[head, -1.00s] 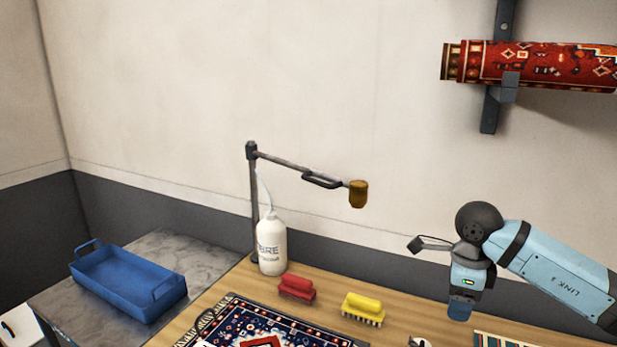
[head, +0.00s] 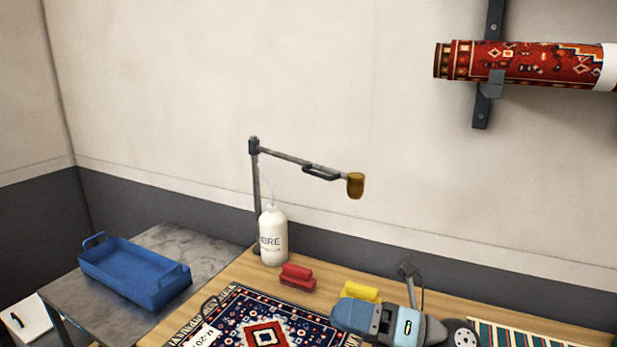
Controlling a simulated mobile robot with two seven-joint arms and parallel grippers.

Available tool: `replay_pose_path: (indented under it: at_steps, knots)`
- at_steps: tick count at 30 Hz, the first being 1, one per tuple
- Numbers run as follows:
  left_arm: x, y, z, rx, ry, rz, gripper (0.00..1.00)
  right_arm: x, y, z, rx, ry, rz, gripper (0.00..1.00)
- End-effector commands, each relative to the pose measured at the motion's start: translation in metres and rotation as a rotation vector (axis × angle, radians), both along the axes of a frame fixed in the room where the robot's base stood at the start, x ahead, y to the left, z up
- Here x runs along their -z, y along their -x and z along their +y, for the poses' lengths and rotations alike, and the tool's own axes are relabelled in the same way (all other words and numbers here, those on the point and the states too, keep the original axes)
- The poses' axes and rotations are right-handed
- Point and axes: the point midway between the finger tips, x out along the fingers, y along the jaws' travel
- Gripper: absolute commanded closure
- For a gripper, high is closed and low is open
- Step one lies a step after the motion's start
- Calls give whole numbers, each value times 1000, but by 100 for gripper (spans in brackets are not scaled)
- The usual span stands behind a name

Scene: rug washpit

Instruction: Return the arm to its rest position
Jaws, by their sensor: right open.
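My right gripper (head: 352,316) is low at the right of centre in the head view, over the wooden table. Its blue-grey hand points left, with a dark round joint at the right. It is open, and no held object shows; its fingertips are hard to make out. It overlaps the right edge of the patterned rug (head: 225,312) and partly hides the yellow brush (head: 361,291) behind it. I cannot tell its height above the table. My left gripper is not in view.
A red brush (head: 297,277) and a white bottle (head: 272,238) stand behind the rug. A jointed metal arm with a brown end (head: 356,186) reaches over the table. A blue tray (head: 130,270) sits on a grey side table (head: 60,298). A rolled red rug (head: 540,65) hangs on the wall.

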Motion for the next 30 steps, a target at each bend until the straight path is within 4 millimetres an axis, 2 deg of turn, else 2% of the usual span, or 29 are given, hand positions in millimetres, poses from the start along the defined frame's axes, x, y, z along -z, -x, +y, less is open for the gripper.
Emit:
replay_pose_path:
  at_steps: [3,5,7,11,13,15,18,21,24,30]
  knots:
    - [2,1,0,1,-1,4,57,-13,-5,-23,177,-312,232,41]
    - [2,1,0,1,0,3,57,-13,-10,-41,278,-455,360,41]
    - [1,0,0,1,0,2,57,-2,-15,-67,405,-614,526,41]
    - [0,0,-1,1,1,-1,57,42,-14,-119,663,-871,867,41]
    - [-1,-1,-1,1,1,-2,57,76,-3,-144,811,-981,1063,41]
    - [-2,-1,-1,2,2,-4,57,114,16,-166,963,-1070,1260,41]
    - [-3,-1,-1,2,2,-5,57,161,53,-187,1154,-1149,1513,41]
    - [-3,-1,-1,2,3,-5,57,193,87,-197,1298,-1179,1701,41]
    - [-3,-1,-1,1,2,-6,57,215,118,-202,1410,-1188,1847,41]
    - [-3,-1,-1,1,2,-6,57,242,172,-206,1583,-1169,2072,41]
